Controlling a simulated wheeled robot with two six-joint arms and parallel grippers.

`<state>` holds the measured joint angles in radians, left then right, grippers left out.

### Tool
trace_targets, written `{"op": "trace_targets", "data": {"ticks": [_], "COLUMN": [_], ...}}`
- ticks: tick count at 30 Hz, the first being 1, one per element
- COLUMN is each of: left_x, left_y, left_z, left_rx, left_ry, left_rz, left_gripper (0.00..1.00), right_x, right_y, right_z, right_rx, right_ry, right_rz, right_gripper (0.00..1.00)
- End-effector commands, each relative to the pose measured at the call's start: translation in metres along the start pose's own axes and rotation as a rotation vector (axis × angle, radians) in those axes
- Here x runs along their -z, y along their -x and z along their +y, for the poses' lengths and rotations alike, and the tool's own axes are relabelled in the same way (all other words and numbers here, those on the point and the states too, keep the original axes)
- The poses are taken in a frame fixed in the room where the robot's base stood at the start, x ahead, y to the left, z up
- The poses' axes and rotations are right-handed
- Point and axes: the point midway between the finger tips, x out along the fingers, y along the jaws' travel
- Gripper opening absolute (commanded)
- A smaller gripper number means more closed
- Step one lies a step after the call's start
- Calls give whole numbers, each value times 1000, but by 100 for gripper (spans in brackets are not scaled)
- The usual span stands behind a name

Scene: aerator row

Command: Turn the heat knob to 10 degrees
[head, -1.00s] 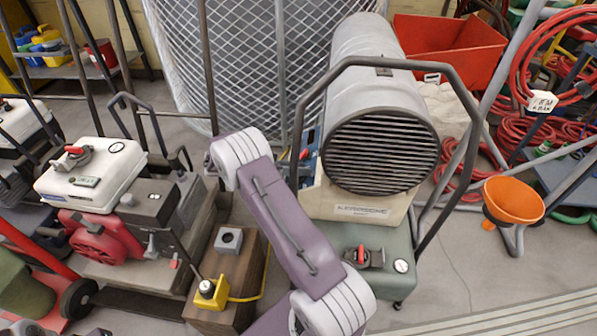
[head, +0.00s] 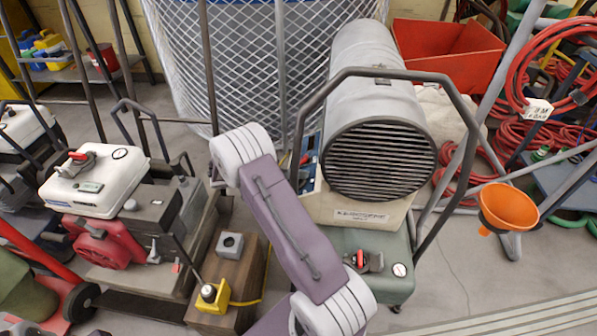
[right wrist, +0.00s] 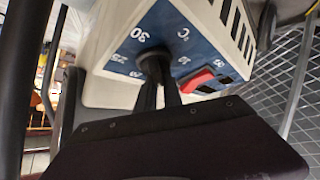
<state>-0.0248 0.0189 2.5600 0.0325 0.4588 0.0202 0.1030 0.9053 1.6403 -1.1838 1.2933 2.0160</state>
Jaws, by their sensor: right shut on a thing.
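The heater (head: 379,155) is a grey barrel with a dark slatted grille on a cream and green base. Its blue control panel (head: 309,157) is on the left side, partly behind my right arm. In the right wrist view the panel (right wrist: 205,42) carries numbers and °C around a dark knob (right wrist: 153,61). My right gripper (right wrist: 159,76) has its two fingers closed on this knob. The number 30 is on the left of the knob in the picture. The knob's pointer is hidden or too dark to read. In the head view the fingers cannot be made out. My left gripper is not visible.
A red switch (right wrist: 196,82) sits on the panel close to the fingers. A dark tubular frame (head: 450,100) surrounds the heater. A wooden block (head: 238,285) with a yellow box stands to the left.

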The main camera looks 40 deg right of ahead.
Motion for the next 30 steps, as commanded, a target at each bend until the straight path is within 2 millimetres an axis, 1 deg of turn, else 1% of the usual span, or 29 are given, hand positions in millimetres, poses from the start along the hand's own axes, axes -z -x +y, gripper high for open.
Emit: {"op": "trace_targets", "data": {"ticks": [1, 7, 21, 30], "left_x": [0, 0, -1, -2], "left_y": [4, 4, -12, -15], "left_z": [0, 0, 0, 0], "left_rx": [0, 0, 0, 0], "left_ry": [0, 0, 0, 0], "left_rz": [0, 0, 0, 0], "left_gripper": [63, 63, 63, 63], "right_x": [2, -1, -4, -5], "right_y": [1, 0, 1, 3], "right_z": [1, -3, -10, -12], "right_rx": [27, 151, 420, 533], "right_ry": [34, 179, 495, 629], "right_rz": [-1, -2, -3, -2], "right_gripper": [0, 0, 0, 0]}}
